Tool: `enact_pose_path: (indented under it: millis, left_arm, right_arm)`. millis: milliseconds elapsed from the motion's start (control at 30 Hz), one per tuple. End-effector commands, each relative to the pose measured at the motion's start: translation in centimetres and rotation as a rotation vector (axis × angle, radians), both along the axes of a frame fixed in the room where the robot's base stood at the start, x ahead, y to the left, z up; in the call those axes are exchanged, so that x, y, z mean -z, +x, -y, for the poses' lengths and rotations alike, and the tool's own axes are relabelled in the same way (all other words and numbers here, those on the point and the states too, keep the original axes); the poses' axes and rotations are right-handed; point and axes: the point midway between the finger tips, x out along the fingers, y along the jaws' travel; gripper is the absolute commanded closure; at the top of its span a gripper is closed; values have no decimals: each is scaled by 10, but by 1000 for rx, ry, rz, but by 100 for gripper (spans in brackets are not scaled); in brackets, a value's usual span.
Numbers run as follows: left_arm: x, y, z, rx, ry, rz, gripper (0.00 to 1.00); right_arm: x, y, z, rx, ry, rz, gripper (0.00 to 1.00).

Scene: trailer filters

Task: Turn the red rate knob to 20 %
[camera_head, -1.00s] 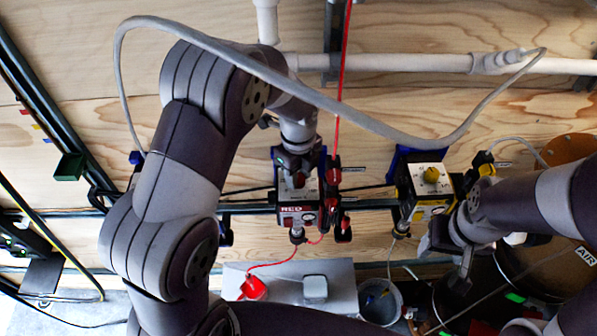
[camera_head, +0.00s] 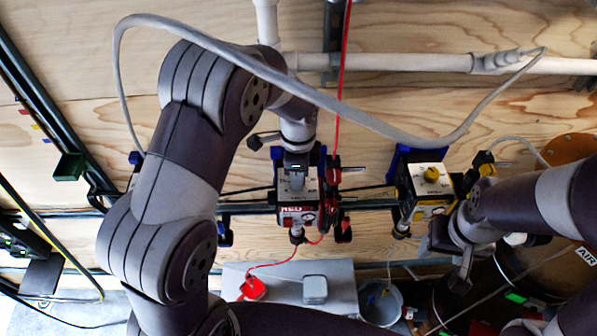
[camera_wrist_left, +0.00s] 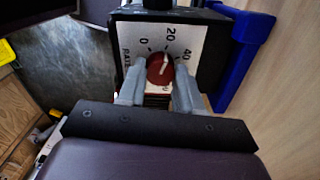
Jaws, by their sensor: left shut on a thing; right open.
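The red rate knob (camera_wrist_left: 157,70) sits on a white dial plate (camera_wrist_left: 190,38) marked RATE, 0, 20 and 40 in the left wrist view. Its white pointer line points up and slightly right, roughly towards the 20. My left gripper (camera_wrist_left: 160,88) has one finger on each side of the knob and is shut on it. In the head view my left gripper (camera_head: 297,172) is over the unit labelled RED (camera_head: 291,217), and its arm and fingers hide the knob. My right gripper (camera_head: 455,258) is open, below and right of the yellow unit (camera_head: 428,200).
A grey cable loops over my left arm. The yellow unit with its yellow knob (camera_head: 432,174) stands right of the red unit. Pale pipes run along the wooden wall.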

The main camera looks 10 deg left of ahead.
Motion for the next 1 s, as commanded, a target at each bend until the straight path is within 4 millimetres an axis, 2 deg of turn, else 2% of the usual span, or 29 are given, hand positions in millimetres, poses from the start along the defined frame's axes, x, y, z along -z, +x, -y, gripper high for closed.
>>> enact_pose_path:
  millis: [633,667,700,733,1000]
  left_arm:
    - [0,0,0,-49,0,1,96]
    - [0,0,0,-49,0,1,59]
    - [0,0,0,-49,0,1,46]
    - [0,0,0,-49,0,1,40]
    - [-1,0,0,-49,0,1,40]
  right_arm:
    - [0,0,0,0,0,0,40]
    - [0,0,0,0,0,0,40]
    - [0,0,0,0,0,0,40]
    - [0,0,0,0,0,0,40]
    - [0,0,0,0,0,0,40]
